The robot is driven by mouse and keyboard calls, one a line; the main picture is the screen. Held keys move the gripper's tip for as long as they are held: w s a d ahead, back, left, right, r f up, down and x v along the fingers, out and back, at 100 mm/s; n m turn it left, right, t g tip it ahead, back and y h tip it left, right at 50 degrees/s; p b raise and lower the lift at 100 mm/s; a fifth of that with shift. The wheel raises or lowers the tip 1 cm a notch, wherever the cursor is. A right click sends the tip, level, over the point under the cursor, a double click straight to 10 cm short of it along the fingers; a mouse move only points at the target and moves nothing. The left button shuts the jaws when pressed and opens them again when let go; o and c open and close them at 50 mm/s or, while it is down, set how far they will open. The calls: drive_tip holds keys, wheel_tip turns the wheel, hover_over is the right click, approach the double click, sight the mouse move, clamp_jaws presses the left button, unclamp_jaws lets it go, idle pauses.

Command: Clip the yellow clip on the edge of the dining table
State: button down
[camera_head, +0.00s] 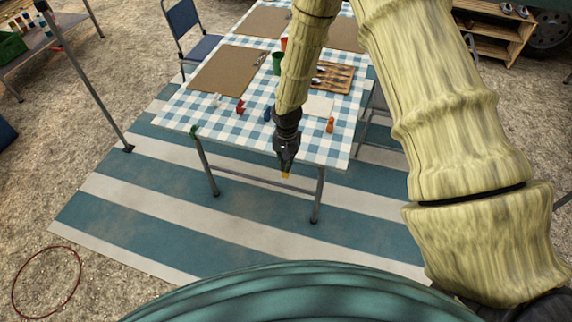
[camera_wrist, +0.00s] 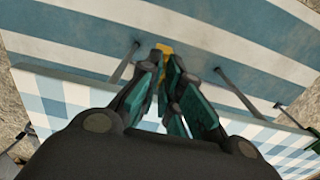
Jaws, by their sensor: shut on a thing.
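The yellow clip (camera_head: 285,175) is a small piece at the tip of my gripper (camera_head: 286,164). In the wrist view the clip (camera_wrist: 165,50) shows between the fingertips of my gripper (camera_wrist: 168,62), which is shut on it. The dining table (camera_head: 175,108) has a blue-and-white checked top. In the head view my gripper points down in front of the table's near edge. In the wrist view the table edge (camera_wrist: 60,75) runs across behind the fingers. I cannot tell whether the clip touches the edge; the fingers hide part of it.
A green clip (camera_head: 195,131) sits at the table's near left corner. Red (camera_head: 240,107), blue (camera_head: 267,115) and orange (camera_head: 330,125) small items lie near the front edge. Brown placemats (camera_head: 225,72) and a wooden board (camera_head: 334,77) lie farther back. The striped mat (camera_head: 150,215) in front is clear.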

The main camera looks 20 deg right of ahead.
drive_tip(key=shift+w+d, duration=0.6)
drive_tip(key=shift+w, duration=0.25)
drive_tip(key=shift+w+d, duration=0.45)
drive_tip(key=shift+w, duration=0.25)
drive_tip(key=shift+w+d, duration=0.4)
drive_tip(key=shift+w, duration=0.25)
drive_tip(key=shift+w+d, duration=0.45)
drive_tip(key=shift+w, duration=0.25)
idle(1.6)
idle(0.3)
drive_tip(key=c, duration=1.5)
unclamp_jaws()
drive_tip(key=shift+r, duration=0.1)
